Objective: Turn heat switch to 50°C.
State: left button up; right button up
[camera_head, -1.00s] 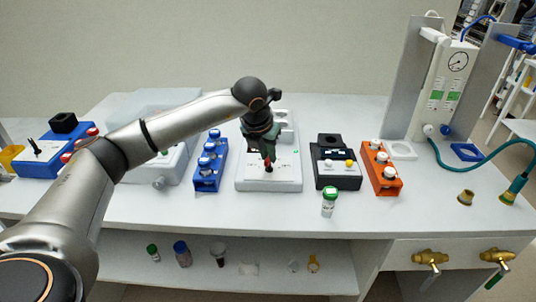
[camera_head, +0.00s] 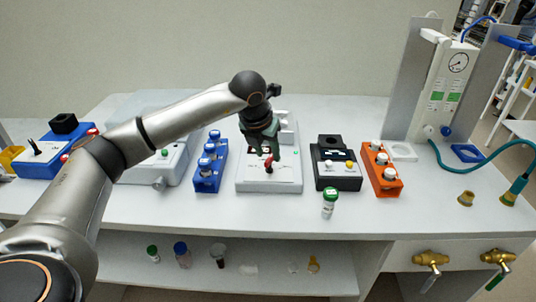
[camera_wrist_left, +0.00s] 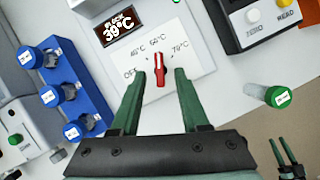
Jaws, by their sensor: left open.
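The heat switch is a red knob (camera_wrist_left: 159,72) on the white block heater (camera_head: 255,180); it also shows in the head view (camera_head: 269,164). In the left wrist view it stands near upright, pointing at the middle upper label; OFF lies to the left. The temperature labels are too blurred to read surely. The display (camera_wrist_left: 123,24) reads BLOCK 39°C. My left gripper (camera_wrist_left: 160,75) is open, its green fingertips on either side of the knob with gaps. It also shows over the heater in the head view (camera_head: 265,152). My right gripper (camera_wrist_left: 277,139) appears low, fingers apart.
A blue rack (camera_head: 208,178) with capped vials stands left of the heater. A black instrument (camera_head: 337,180) and an orange rack (camera_head: 393,186) stand to the right. A green-capped vial (camera_head: 329,207) stands near the front. The bench directly before the heater is clear.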

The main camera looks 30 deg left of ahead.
pick_arm(q)
jog(key=v, duration=1.1)
jog(key=shift+f, duration=0.1)
